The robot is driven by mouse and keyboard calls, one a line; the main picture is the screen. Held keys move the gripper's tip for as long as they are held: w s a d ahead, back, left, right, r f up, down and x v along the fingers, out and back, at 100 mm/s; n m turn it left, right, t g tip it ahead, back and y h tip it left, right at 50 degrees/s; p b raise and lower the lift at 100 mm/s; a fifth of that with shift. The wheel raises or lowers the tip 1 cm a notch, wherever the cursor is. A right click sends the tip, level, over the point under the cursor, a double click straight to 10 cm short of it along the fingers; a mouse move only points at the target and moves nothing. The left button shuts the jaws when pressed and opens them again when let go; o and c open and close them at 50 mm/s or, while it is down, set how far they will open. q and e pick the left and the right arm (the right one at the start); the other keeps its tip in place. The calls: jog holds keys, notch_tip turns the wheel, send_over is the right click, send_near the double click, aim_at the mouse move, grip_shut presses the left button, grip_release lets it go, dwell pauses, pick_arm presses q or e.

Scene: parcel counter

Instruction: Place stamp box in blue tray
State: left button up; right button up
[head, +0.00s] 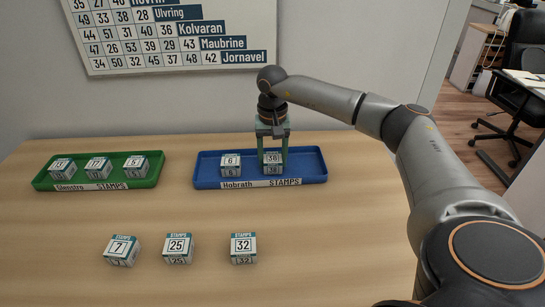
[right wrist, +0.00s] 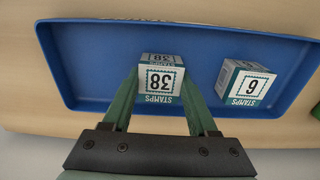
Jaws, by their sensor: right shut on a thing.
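The blue tray (head: 309,164), labelled Hobrath STAMPS, stands at the back of the table and also fills much of the right wrist view (right wrist: 70,85). My right gripper (head: 272,154) is shut on the stamp box marked 38 (head: 272,158), which is in the tray's right part. In the right wrist view the green fingers flank this box (right wrist: 160,80). The stamp box marked 6 (head: 231,164) sits in the tray to its left, apart from it. Whether box 38 touches the tray floor is hard to tell. My left gripper is out of view.
A green tray (head: 150,181) with stamp boxes 13, 17 and 5 stands at the back left. Stamp boxes 7 (head: 122,250), 25 (head: 178,248) and 32 (head: 243,248) stand at the front. A number chart (head: 170,35) hangs on the wall. Table between trays and front boxes is clear.

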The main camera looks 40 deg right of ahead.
aim_at(272, 157)
jog(key=shift+f, duration=0.15)
jog(key=o, duration=1.4)
notch_tip(272, 157, up, 12)
jog(key=shift+r, duration=0.2)
